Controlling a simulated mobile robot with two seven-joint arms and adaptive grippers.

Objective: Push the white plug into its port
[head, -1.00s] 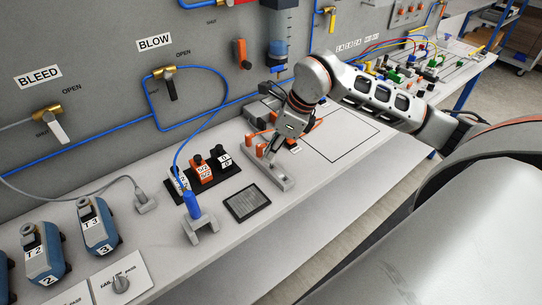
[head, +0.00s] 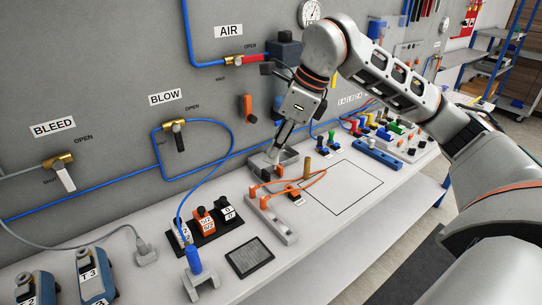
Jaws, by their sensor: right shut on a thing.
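My right gripper (head: 279,143) points down over a grey block (head: 289,162) at the back of the bench, against the panel. It is shut on a small pale thing, the white plug (head: 273,154), which shows just below the fingertips. The plug is at the block's top; I cannot tell whether it is in a port, and the port itself is hidden. My left gripper is not in view.
A grey rack (head: 277,225) with orange plugs and leads stands in front of the block. A dark holder (head: 207,232) with labelled blocks stands to the left. An outlined area (head: 341,188) to the right is clear. Valves and blue hoses line the panel.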

